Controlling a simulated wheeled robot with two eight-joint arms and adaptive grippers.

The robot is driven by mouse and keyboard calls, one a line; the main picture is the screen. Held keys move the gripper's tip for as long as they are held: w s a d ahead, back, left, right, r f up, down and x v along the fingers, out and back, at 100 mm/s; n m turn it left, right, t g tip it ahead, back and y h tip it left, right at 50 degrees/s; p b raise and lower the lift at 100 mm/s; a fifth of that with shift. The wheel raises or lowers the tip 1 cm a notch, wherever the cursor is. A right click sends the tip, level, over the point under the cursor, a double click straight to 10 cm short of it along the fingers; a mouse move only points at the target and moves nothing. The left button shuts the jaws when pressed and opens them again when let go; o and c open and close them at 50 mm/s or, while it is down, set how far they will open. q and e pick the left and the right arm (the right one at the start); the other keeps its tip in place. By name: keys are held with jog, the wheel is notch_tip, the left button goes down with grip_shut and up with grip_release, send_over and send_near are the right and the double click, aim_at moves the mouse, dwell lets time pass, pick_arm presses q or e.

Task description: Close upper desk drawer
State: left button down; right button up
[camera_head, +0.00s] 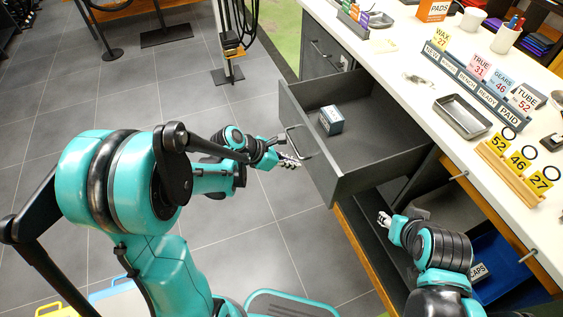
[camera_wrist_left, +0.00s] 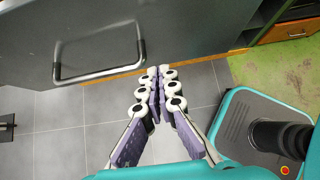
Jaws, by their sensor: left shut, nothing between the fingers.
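The upper desk drawer (camera_head: 372,158) is dark grey and pulled far out from the desk. It holds a small grey-blue box (camera_head: 331,120). Its front panel carries a metal bar handle (camera_head: 300,141), and the left wrist view also shows the handle (camera_wrist_left: 97,77). My left gripper (camera_head: 290,161) is shut and empty, just outside the drawer front and beside the handle. In the left wrist view the left fingertips (camera_wrist_left: 159,72) lie right of the handle, near the panel's lower edge; contact cannot be told. My right gripper (camera_head: 384,218) is below the drawer, too small to read.
The white desktop (camera_head: 395,75) carries label holders, a metal tray (camera_head: 464,117) and mugs. A blue bin (camera_head: 505,262) sits on the lower shelf. The grey tiled floor (camera_head: 235,105) in front of the drawer is mostly clear. A stand with hanging cables (camera_head: 228,70) is farther back.

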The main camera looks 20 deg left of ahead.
aim_at(314, 162)
pick_arm(q)
jog(key=shift+w+d+f+b, duration=0.1)
jog(key=shift+w+d+b, duration=0.05)
jog(key=shift+w+d, duration=0.65)
jog(key=shift+w+d+f+b, duration=0.15)
jog(key=shift+w+d, duration=0.3)
jog(key=shift+d, duration=0.55)
jog(key=shift+d, duration=0.1)
jog(key=shift+w+d, duration=0.15)
jog(key=shift+w, duration=0.05)
jog(key=w+d, duration=0.9)
jog(key=d, duration=0.4)
jog(key=w+d, duration=1)
jog(key=d, duration=0.3)
jog(key=shift+w+d+r, duration=0.15)
jog(key=shift+d, duration=0.1)
jog(key=shift+a, duration=0.1)
